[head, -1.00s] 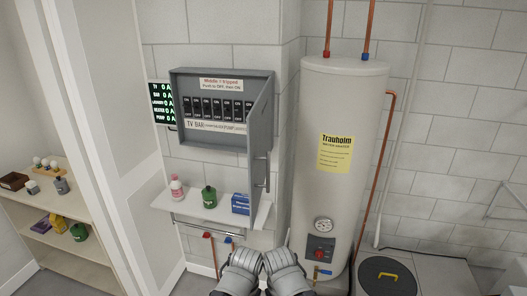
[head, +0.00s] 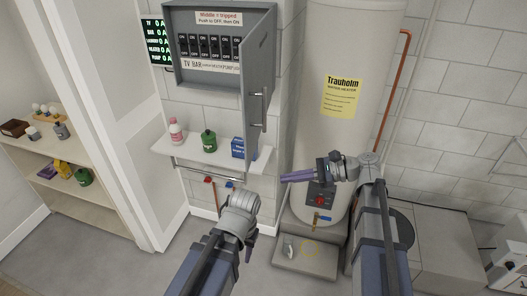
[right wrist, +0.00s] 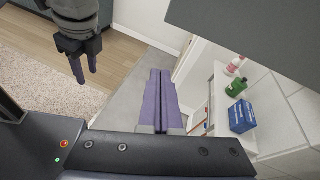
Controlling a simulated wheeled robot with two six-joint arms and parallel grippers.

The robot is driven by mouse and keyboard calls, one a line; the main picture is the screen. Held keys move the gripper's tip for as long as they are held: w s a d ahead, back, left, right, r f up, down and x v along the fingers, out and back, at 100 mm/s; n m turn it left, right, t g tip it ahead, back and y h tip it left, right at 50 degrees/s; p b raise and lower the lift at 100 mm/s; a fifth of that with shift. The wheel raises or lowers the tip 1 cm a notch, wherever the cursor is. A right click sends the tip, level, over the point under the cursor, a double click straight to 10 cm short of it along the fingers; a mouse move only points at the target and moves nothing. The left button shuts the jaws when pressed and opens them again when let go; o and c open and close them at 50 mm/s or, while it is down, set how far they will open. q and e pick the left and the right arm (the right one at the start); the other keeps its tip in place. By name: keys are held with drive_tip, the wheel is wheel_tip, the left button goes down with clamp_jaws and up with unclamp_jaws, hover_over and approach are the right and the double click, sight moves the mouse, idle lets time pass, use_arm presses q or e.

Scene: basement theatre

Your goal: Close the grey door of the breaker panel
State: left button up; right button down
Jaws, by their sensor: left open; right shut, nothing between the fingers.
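The breaker panel (head: 168,48) is on the wall in the head view. Its grey door (head: 259,75) stands wide open, hinged on the right and sticking out from the wall, with a bar handle (head: 256,108). My right gripper (head: 284,178) is shut and empty, its purple fingers pointing left, below and to the right of the door and apart from it. The fingers also show in the right wrist view (right wrist: 159,76). My left gripper (head: 249,252) is open and empty, low in front of the shelf; its fingers are partly hidden behind its wrist in the head view.
A wall shelf (head: 188,155) below the panel holds a pink-white bottle (head: 176,131), a green canister (head: 209,141) and a blue box (head: 238,148). The water heater (head: 318,60) stands close on the right. A side shelf unit (head: 95,200) is at left. Floor between is clear.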

sight(253, 150)
drive_tip(key=w+d+r+m+t+y, duration=0.2)
drive_tip(key=w+d+r+m+y, duration=0.15)
drive_tip(key=d+r, duration=0.25)
drive_tip(key=shift+h, duration=0.35)
drive_tip(key=a, duration=0.4)
drive_tip(key=w+a, duration=0.1)
drive_tip(key=a, duration=0.4)
drive_tip(key=w+a, duration=0.1)
drive_tip(key=a, duration=0.3)
drive_tip(key=shift+w+a+f, duration=0.2)
drive_tip(key=shift+a+f, duration=0.1)
drive_tip(key=shift+a, duration=0.05)
drive_tip(key=shift+a, duration=0.1)
